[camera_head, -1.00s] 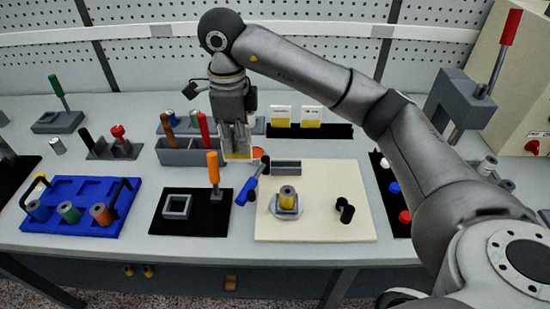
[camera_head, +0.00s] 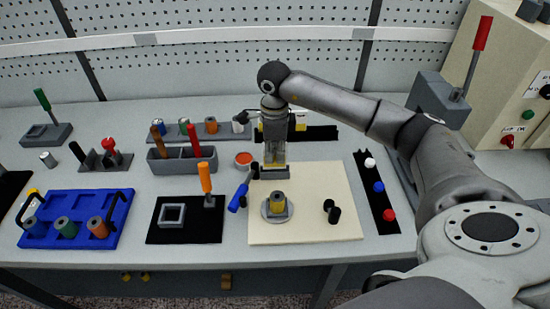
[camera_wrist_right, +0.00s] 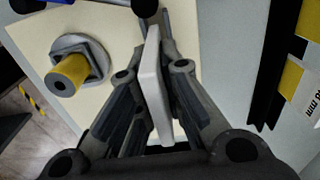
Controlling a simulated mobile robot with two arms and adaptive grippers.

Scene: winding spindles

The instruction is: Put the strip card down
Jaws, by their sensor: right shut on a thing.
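My right gripper (camera_head: 274,160) is above the back edge of the cream board (camera_head: 335,222), pointing down. It is shut on the strip card, whose thin white edge (camera_wrist_right: 153,85) stands between the fingers in the wrist view. My left gripper is not in view.
A yellow spool on a grey base (camera_head: 277,206) and a black part (camera_head: 332,210) stand on the board. A blue-handled tool (camera_head: 239,197) lies at its left edge. A black card rack (camera_head: 320,133) is behind. A black strip with coloured knobs (camera_head: 378,187) is right.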

